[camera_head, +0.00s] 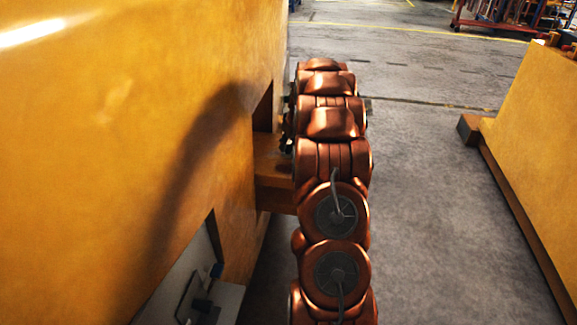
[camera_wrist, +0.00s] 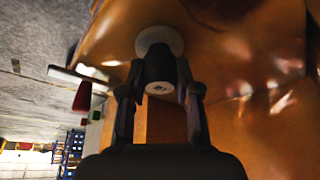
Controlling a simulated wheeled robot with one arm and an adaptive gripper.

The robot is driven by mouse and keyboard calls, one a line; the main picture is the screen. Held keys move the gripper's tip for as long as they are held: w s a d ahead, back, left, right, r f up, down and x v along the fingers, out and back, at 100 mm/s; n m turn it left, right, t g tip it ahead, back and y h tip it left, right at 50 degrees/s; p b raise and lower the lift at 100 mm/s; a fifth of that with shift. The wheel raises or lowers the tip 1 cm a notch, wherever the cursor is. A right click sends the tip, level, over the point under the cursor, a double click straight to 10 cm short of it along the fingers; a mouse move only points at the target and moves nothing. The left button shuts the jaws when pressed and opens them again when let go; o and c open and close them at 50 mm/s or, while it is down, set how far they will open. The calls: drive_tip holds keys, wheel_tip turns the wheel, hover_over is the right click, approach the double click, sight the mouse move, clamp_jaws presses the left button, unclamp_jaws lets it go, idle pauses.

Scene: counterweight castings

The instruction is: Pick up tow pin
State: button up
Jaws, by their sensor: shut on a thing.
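The tow pin, a dark cylinder with a pale round head (camera_wrist: 159,42), shows in the middle of the wrist view. My gripper (camera_wrist: 158,82) is shut on its dark body, with one finger on each side. In the head view my gripper (camera_head: 286,143) is a small dark shape beside the opening in the big yellow casting (camera_head: 120,120). My arm hides most of it there, and I cannot make out the pin in that view. I cannot tell from these frames whether the pin is still seated in the casting.
A brown ledge (camera_head: 272,178) juts out below the opening. A lower recess holds small dark and blue parts (camera_head: 207,290). A second yellow casting (camera_head: 530,150) stands at right. A pale bar (camera_wrist: 77,76) shows left in the wrist view.

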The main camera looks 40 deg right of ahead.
clamp_jaws()
drive_tip(key=shift+r, duration=0.1)
idle(0.3)
wheel_tip(320, 180, up, 28)
drive_tip(key=p, duration=0.1)
idle(1.1)
idle(0.5)
